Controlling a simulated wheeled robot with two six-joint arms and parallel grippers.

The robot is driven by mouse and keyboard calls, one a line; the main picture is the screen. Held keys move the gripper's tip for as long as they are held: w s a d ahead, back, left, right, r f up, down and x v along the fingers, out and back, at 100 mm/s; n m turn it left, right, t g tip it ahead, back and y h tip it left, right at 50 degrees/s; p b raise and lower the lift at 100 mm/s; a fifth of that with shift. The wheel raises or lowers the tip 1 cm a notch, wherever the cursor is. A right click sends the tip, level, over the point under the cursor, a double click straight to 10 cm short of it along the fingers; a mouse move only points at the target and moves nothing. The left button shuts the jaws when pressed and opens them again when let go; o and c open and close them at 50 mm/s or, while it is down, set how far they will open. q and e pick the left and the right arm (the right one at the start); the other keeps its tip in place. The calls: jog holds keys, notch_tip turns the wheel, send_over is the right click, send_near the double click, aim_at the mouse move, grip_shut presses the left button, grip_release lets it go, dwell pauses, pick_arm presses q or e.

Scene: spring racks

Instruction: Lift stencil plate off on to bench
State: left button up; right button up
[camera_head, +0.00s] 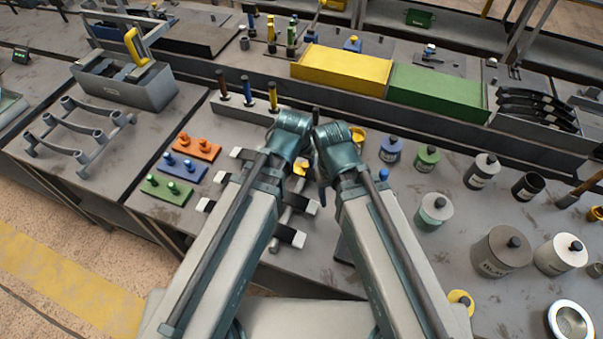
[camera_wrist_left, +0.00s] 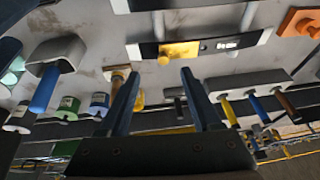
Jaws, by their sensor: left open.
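I cannot surely single out the stencil plate. A dark bar with pale ends and a yellow knob (camera_wrist_left: 180,50) lies ahead of my left fingers in the left wrist view; it may be the plate. In the head view a yellow knob (camera_head: 300,169) shows between my forearms, with pale bar ends (camera_head: 310,206) beside them. My left gripper (camera_wrist_left: 160,85) is open, its two dark fingers apart with nothing between them. In the head view its wrist (camera_head: 290,132) hides most of the bars. My right wrist (camera_head: 334,137) is beside it; its fingers are not clear.
Orange (camera_head: 196,147), blue (camera_head: 183,167) and green (camera_head: 167,188) plates with knobs lie left on the bench. A grey rack (camera_head: 80,125) stands further left. Yellow (camera_head: 343,70) and green (camera_head: 437,93) boxes stand behind. Several lidded pots, including a grey one (camera_head: 499,252), occupy the right.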

pick_arm(q)
jog(key=r, duration=0.1)
jog(key=b, duration=0.8)
send_over(305, 165)
jog(key=s, duration=0.4)
notch_tip(305, 165, down, 8)
jog(key=shift+w+f+t+b, duration=0.3)
jog(key=shift+w+f+b, duration=0.15)
jog(key=shift+w+f, duration=0.1)
jog(key=b+x, duration=0.1)
jog(key=x, duration=0.1)
jog(key=b+x, duration=0.2)
jog(key=shift+w+a+r, duration=0.1)
jog(key=shift+w+a, duration=0.1)
jog(key=shift+w, duration=0.2)
pick_arm(e)
jog(key=f, duration=0.4)
jog(key=w+a+f, duration=0.1)
jog(key=f, duration=0.3)
jog(key=a+f, duration=0.1)
jog(key=f, duration=0.3)
jog(key=shift+w+a, duration=0.15)
jog(key=shift+w, duration=0.15)
pick_arm(q)
jog(key=shift+r, duration=0.1)
pick_arm(e)
jog(key=shift+r, duration=0.1)
pick_arm(q)
grip_shut()
